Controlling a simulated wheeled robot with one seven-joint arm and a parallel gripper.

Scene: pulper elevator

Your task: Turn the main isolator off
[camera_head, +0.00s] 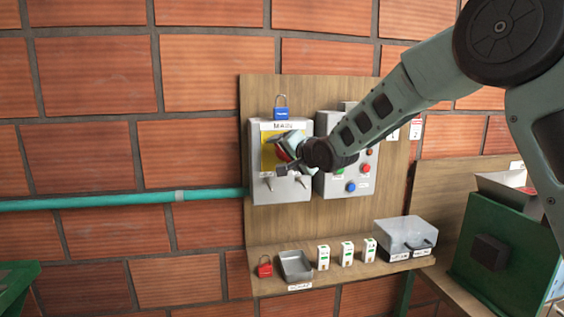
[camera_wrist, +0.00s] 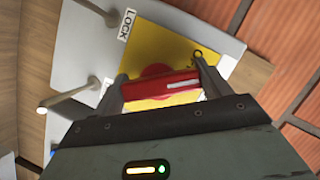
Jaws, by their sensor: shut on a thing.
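The main isolator is a grey box (camera_head: 300,190) labelled MAIN, on a wooden board on the brick wall. It has a yellow plate (camera_head: 267,152) with a red rotary handle (camera_wrist: 183,84). My gripper (camera_head: 282,158) is at the plate. In the wrist view my gripper (camera_wrist: 160,88) has one finger at each end of the red handle bar and is shut on it. The bar looks slightly tilted in the wrist view. In the head view my gripper hides most of the handle. A label reading LOCK (camera_wrist: 127,25) is beside the plate.
A blue padlock (camera_head: 281,108) sits on top of the isolator box. A second grey box with buttons (camera_head: 345,188) is close on the right. The shelf below holds a red padlock (camera_head: 265,267), a grey tray (camera_head: 296,265), several white devices (camera_head: 347,252) and a clear-lidded box (camera_head: 405,236).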

